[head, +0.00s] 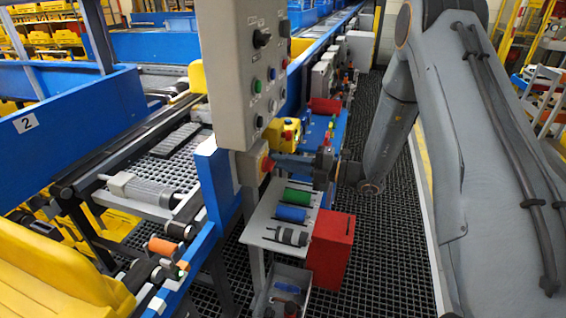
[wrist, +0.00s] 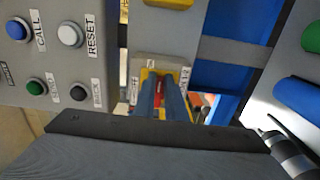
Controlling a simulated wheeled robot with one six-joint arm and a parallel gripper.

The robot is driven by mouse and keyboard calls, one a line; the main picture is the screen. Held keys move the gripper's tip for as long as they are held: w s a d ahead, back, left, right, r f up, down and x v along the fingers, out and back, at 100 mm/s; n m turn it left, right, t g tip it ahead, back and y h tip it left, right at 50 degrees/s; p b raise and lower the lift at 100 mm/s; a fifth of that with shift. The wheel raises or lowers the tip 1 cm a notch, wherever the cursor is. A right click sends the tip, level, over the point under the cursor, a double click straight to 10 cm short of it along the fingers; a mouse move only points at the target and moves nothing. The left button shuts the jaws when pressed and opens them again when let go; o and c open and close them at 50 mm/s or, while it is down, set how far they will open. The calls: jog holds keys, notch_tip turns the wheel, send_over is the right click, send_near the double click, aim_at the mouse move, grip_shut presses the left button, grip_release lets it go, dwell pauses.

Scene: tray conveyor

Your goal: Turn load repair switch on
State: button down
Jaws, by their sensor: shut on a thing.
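A red rotary switch on a yellow plate (head: 265,164) sits on a small grey box below the control panel. It also shows in the wrist view, where the red knob (wrist: 159,83) is between my fingers. My gripper (head: 276,162) comes in from the right, and its blue-grey fingers (wrist: 163,95) are shut on the red knob. The fingers hide part of the knob, so its exact turn cannot be told. Labels beside the plate are partly hidden and too blurred to read fully.
The grey control panel (head: 233,75) with buttons hangs just above; CALL and RESET buttons show in the wrist view. A sloped shelf with green (head: 297,196), blue (head: 291,214) and grey rollers lies below my gripper. A red bin (head: 330,250) stands beside it. Grated floor is clear at right.

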jog(key=c, duration=1.8)
grip_release()
jog(key=b+v, duration=0.2)
jog(key=v, duration=0.6)
jog(key=shift+b, duration=0.35)
